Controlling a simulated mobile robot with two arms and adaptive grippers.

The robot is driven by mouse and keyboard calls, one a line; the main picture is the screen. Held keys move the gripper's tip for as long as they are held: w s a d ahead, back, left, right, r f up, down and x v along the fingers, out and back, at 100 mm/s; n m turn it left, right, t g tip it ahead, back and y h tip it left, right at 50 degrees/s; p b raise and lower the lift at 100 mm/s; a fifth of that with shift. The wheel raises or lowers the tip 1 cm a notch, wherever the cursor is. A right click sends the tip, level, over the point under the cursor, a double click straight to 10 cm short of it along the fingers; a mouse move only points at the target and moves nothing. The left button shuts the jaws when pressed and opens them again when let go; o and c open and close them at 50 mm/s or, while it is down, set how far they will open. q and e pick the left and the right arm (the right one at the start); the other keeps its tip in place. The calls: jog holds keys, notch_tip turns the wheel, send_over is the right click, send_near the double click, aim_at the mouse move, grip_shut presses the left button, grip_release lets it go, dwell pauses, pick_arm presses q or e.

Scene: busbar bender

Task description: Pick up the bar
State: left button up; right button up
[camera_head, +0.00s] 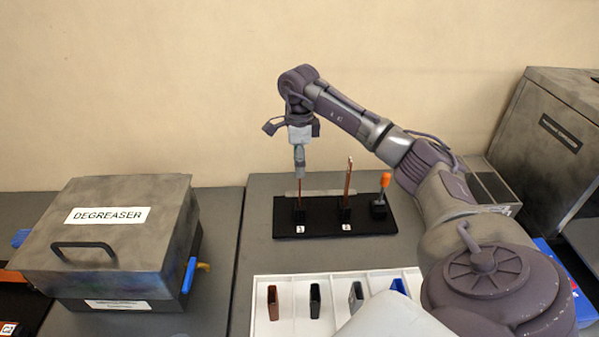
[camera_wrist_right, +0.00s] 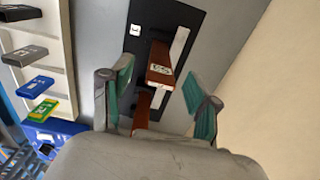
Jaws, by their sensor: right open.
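A thin copper-coloured bar (camera_head: 299,190) stands upright in the holder slot labelled 1, on a black base (camera_head: 320,229). A second copper bar (camera_head: 347,184) stands in the slot labelled 2. My right gripper (camera_head: 300,171) points down directly over the first bar, at its top end. In the right wrist view the green-padded fingers of my right gripper (camera_wrist_right: 161,92) are apart. A copper bar with a small label (camera_wrist_right: 159,62) shows between them, and another copper piece (camera_wrist_right: 143,105) is partly hidden by the gripper body. Contact cannot be told. My left gripper is not in view.
An orange-topped tool (camera_head: 384,181) stands right of the bars. A white compartment tray (camera_head: 290,296) with coloured blocks lies in front. A grey degreaser box (camera_head: 118,230) is at left, a grey machine (camera_head: 547,135) at right. The wall is close behind.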

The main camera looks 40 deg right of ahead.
jog(key=shift+d+f, duration=0.1)
jog(key=shift+f, duration=1.4)
jog(key=shift+r, duration=0.1)
grip_shut()
